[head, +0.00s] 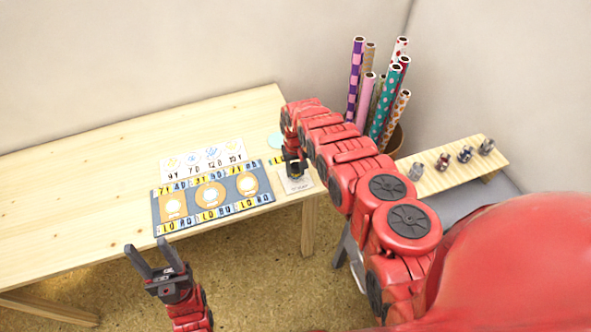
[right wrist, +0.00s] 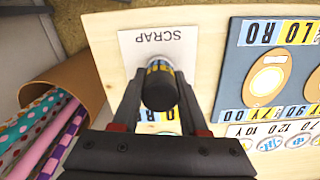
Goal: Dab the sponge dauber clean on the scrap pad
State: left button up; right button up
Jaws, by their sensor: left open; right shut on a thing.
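The scrap pad (right wrist: 135,45) is a white square marked SCRAP near the table's edge. It also shows in the head view (head: 301,187), partly covered by my right gripper. My right gripper (head: 294,172) is shut on the sponge dauber, which has a dark round end and a yellow and blue band. In the right wrist view the dauber (right wrist: 160,88) is between the fingers and overlaps the pad's lower part. I cannot tell whether its hidden far end touches the pad. My left gripper (head: 153,262) is open and empty, in front of the table's front edge.
A blue-grey board (head: 190,194) with several oval pads and labels lies left of the scrap pad. A white printed card (head: 203,160) lies behind it. Paper rolls (head: 355,80) stand in a brown bin (head: 396,138). A wooden rack (head: 455,175) holds several small items. The table's left is clear.

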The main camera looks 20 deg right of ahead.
dwell(0.7)
jog(key=shift+r+p, duration=0.55)
notch_tip(320, 180, up, 5)
jog(key=p, duration=0.4)
jog(key=shift+f, duration=0.25)
